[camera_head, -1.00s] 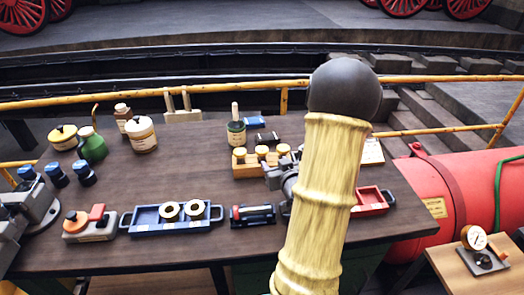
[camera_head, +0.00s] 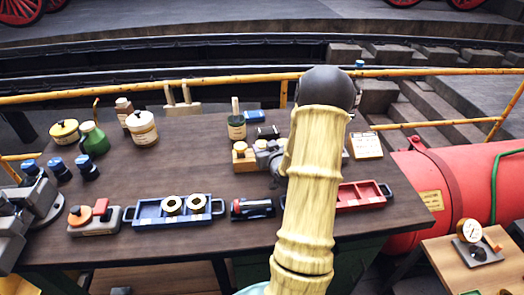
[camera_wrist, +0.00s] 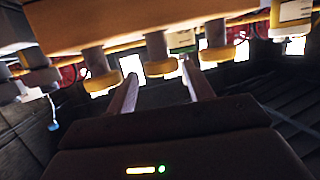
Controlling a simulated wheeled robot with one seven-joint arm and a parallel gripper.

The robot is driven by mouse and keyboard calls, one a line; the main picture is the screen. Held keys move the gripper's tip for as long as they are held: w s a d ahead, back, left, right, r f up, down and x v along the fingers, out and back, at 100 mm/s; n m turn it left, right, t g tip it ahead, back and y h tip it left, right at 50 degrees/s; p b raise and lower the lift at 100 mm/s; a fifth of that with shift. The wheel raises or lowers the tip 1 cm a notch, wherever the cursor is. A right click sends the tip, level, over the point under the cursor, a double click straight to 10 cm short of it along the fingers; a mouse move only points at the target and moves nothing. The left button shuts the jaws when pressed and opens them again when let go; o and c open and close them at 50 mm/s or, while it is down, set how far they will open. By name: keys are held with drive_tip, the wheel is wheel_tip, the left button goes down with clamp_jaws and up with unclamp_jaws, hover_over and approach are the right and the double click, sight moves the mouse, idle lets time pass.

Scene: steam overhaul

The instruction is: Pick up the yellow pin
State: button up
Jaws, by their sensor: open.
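A wooden block (camera_head: 239,166) stands on the table, partly hidden by my gripper. One yellow-headed pin (camera_head: 240,147) shows at its left end. Contact cannot be told. In the head view, my gripper (camera_head: 262,157) is beside the block.
A blue tray (camera_head: 150,219) with two rings and a red tray (camera_head: 372,206) lie along the front. A torch-like tool (camera_head: 252,208) lies in front. The table's middle left is clear.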

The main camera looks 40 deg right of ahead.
sight(260, 142)
drive_tip(key=shift+p+x, duration=0.85)
drive_tip(key=shift+x, duration=1.75)
drive_tip(key=shift+a, duration=0.1)
clamp_jaws()
wheel_tip(260, 142, up, 10)
drive_tip(key=p, duration=0.5)
drive_tip(key=shift+r, duration=0.1)
